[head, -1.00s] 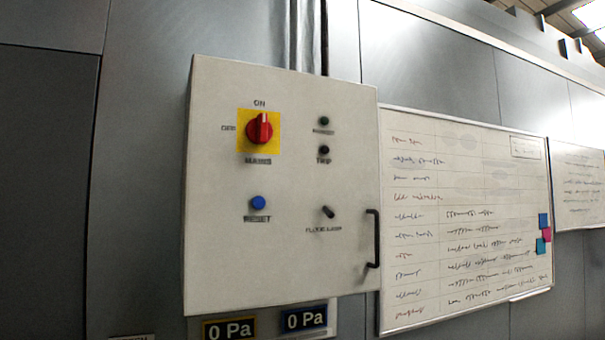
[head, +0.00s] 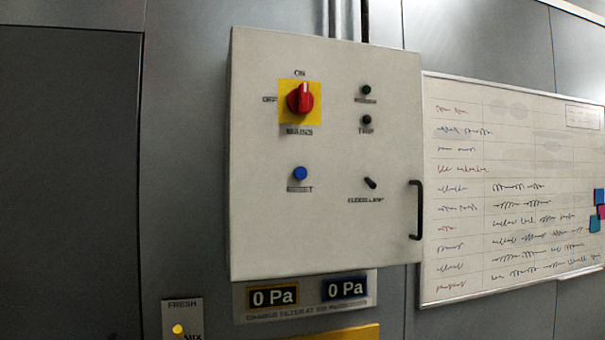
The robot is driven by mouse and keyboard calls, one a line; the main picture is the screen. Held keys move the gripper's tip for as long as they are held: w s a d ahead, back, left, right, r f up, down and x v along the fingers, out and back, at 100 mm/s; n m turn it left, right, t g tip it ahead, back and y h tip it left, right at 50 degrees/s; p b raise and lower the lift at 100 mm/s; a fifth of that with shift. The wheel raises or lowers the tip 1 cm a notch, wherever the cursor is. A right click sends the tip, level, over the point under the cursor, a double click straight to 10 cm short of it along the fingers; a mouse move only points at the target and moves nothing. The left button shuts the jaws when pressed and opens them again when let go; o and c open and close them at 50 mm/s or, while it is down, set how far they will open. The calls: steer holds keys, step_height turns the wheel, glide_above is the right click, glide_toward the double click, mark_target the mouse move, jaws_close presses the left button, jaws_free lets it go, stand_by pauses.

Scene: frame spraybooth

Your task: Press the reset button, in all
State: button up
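The blue reset button (head: 300,173) sits on the lower left of a pale grey control box (head: 335,230) on the wall, above a blurred label. My gripper is not in the head view, so its state and its distance from the button are hidden. Above the button is the red mains switch (head: 300,98) on a yellow plate, its handle pointing up towards ON. The small dark lamps (head: 366,90) at the upper right look unlit.
A black handle (head: 417,210) sticks out at the box's right edge. Below are two 0 Pa displays (head: 273,297), a small panel with a yellow knob (head: 178,330) and a yellow surface (head: 345,333). A whiteboard (head: 510,190) hangs to the right. Nothing blocks the box front.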

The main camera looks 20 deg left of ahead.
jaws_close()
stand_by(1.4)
